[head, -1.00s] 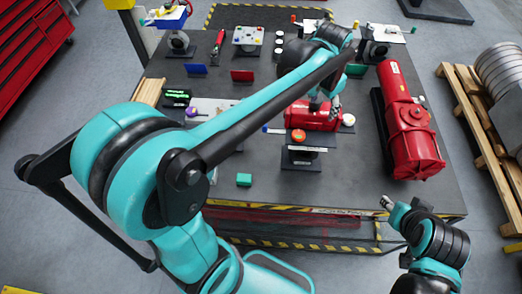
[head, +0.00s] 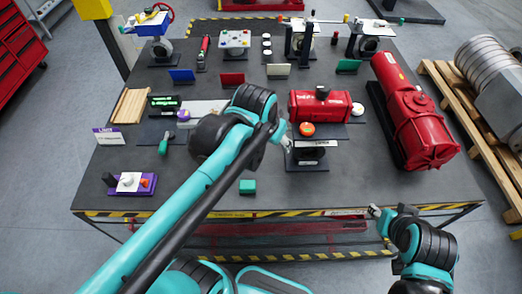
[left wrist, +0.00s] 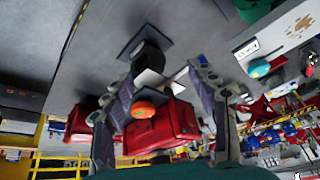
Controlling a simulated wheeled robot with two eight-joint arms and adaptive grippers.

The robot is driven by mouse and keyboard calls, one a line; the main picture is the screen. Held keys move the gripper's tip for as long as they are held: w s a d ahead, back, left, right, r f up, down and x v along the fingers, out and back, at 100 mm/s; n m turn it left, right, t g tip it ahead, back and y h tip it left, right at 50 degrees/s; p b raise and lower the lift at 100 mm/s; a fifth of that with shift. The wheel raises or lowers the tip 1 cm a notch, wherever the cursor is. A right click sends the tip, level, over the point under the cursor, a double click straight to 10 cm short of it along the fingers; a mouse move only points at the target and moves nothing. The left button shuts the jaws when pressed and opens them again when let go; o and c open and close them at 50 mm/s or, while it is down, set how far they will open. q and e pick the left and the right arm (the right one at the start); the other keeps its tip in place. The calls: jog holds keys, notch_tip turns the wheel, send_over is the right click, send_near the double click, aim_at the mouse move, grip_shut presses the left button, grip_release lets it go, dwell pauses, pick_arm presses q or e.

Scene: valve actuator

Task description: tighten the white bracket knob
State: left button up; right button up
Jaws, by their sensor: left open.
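A purple block (head: 146,190) lies at the table's front left corner, with a black, a white and a red-orange knob on it. The white knob (head: 128,181) is its middle one. Another pale round knob (head: 357,109) shows at the right end of the red actuator (head: 322,105). I cannot tell which is the bracket knob. My left gripper (head: 286,138) is open and empty, beside the orange-topped stand in front of the actuator. In the left wrist view the left gripper's fingers (left wrist: 162,88) are spread, with the orange knob (left wrist: 143,108) seen between them. My right gripper (head: 378,212) is by the front edge; its jaws are unclear.
The orange-topped black stand (head: 307,150) is close to my left gripper. A large red cylinder (head: 405,110) fills the right side. A green cube (head: 248,187) and a teal-handled tool (head: 164,143) lie on the table. Bare table shows between purple block and cube.

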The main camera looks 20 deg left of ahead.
pick_arm(q)
jog(key=shift+s+a+f+b, duration=0.35)
jog(key=shift+s+a+f, duration=0.25)
jog(key=shift+f, duration=0.15)
